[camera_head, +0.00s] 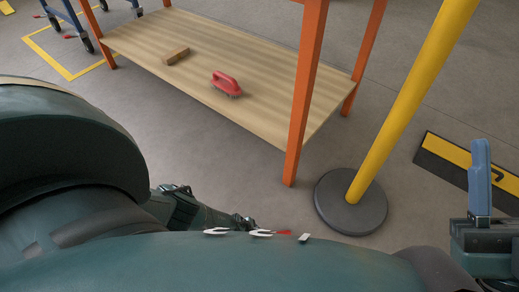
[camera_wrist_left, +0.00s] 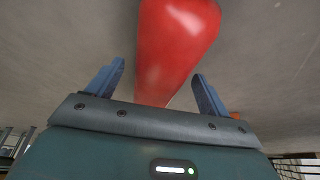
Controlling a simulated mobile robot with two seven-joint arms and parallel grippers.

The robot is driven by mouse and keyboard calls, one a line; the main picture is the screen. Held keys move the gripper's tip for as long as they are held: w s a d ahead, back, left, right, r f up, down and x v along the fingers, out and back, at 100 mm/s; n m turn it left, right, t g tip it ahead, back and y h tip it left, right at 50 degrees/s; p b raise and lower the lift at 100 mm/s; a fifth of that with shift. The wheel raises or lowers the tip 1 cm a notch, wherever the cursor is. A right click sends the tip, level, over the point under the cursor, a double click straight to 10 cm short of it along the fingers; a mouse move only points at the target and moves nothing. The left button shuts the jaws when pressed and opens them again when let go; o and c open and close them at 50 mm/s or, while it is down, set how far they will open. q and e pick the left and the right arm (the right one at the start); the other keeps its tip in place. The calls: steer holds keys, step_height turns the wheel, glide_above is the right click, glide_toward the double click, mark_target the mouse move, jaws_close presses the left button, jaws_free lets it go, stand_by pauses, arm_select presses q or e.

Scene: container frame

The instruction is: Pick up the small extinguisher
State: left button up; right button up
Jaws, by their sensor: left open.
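The small extinguisher (camera_wrist_left: 178,35) shows in the left wrist view as a smooth red body. It reaches from the top edge down between the two blue fingers of my left gripper (camera_wrist_left: 158,72). The fingers stand apart, with visible gaps between them and the red body. Its lower end is hidden behind the gripper housing, and its upper end is cut off. I cannot make out the extinguisher in the head view. My right gripper (camera_head: 480,178) is at the right edge of the head view, where only one blue finger shows clearly.
An orange-legged table with a wooden lower shelf (camera_head: 240,60) holds a red-handled brush (camera_head: 226,83) and a wooden block (camera_head: 175,56). A yellow post (camera_head: 410,100) on a round dark base (camera_head: 350,205) stands to its right. A yellow-and-black barrier (camera_head: 445,158) lies near the right edge.

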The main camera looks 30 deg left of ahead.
arm_select(q)
steer(key=shift+c, duration=0.2)
jaws_close()
stand_by(0.7)
steer(key=shift+w, duration=0.1)
